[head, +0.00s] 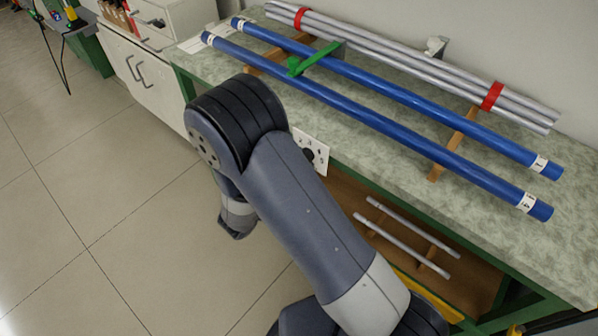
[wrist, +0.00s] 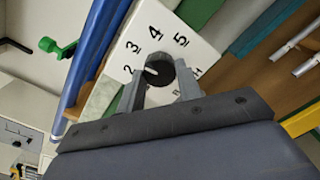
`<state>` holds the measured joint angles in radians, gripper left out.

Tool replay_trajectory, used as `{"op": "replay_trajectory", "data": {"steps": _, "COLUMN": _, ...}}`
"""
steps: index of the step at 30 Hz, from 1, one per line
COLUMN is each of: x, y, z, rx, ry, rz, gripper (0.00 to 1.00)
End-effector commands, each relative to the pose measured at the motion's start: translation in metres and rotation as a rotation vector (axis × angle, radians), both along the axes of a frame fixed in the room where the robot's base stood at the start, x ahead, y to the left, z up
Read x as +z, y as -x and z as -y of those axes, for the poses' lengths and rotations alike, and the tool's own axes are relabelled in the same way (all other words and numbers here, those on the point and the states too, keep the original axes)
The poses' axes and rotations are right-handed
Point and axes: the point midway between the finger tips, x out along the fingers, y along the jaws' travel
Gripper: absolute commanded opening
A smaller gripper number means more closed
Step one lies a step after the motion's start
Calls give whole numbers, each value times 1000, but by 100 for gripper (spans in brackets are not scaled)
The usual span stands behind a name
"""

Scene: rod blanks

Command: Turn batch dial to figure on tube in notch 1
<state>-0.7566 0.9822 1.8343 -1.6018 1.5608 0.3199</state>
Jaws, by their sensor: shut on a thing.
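A white dial plate (wrist: 194,47) with figures 2, 3, 4 and 5 in sight fills the middle of the wrist view; it also shows at the bench front in the head view (head: 318,146). My gripper (wrist: 160,82) is shut on the dial's black knob (wrist: 162,77), one finger on each side. The knob's white mark points left, roughly toward figure 2. Two blue tubes, a front one (head: 370,117) and a rear one (head: 420,101), lie on wooden rests with white labels at their ends. The labels are too small to read surely. My arm hides the gripper in the head view.
Grey rods (head: 400,62) with red bands lie behind the blue tubes. Shorter grey rods (head: 410,240) lie on the shelf below.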

Motion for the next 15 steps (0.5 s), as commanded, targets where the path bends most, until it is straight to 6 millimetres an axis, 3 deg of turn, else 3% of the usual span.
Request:
{"op": "replay_trajectory", "data": {"steps": 1, "x": -8, "y": 0, "z": 0, "rx": 0, "ry": -34, "rz": 34, "gripper": 11}}
{"op": "replay_trajectory", "data": {"steps": 15, "x": -8, "y": 1, "z": 0, "rx": -1, "ry": -351, "rz": 348, "gripper": 11}}
